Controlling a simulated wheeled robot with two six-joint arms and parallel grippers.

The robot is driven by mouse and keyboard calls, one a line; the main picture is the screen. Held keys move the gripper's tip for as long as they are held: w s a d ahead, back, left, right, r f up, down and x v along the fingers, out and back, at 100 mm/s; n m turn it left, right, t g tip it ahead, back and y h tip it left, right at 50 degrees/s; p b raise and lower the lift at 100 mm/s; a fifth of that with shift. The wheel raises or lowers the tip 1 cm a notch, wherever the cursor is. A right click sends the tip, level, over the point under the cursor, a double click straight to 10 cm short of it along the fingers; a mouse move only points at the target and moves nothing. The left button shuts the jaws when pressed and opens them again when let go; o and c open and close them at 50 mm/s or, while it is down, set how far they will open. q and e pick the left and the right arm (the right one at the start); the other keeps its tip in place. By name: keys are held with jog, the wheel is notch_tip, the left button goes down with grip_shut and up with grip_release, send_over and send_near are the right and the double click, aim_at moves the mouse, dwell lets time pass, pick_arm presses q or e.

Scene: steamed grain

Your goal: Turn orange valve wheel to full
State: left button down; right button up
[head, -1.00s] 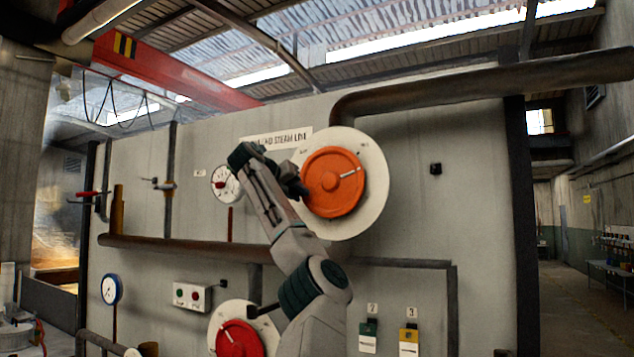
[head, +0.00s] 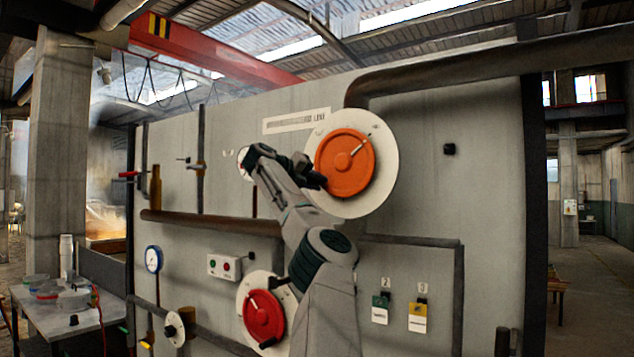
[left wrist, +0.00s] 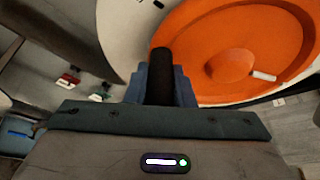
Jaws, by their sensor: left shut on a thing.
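The orange valve wheel (head: 338,177) sits on a round white plate (head: 385,180) on the grey panel. A white line on the wheel points to the upper right, and the marks on the plate are too small to read. My left gripper (head: 318,181) is at the wheel's lower left edge. In the left wrist view my gripper (left wrist: 160,85) is shut on a dark upright handle (left wrist: 160,62) beside the orange wheel face (left wrist: 205,45). The fingers hide the lower part of the handle. My right gripper is not in view.
A red wheel (head: 262,312) is mounted lower on the panel, close to my left arm. A thick pipe (head: 450,80) runs above the orange wheel. A button box (head: 224,267), a blue gauge (head: 153,259) and two tags (head: 418,318) are on the panel. A cluttered table stands at left.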

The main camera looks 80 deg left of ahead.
pick_arm(q)
jog(key=c, duration=1.3)
grip_release()
jog(key=shift+o, duration=0.2)
jog(key=shift+w+d, duration=0.1)
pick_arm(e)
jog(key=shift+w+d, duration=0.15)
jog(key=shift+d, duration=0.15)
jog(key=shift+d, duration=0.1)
pick_arm(q)
jog(key=shift+r, duration=0.1)
jog(key=b+v, duration=0.2)
jog(key=v, duration=0.9)
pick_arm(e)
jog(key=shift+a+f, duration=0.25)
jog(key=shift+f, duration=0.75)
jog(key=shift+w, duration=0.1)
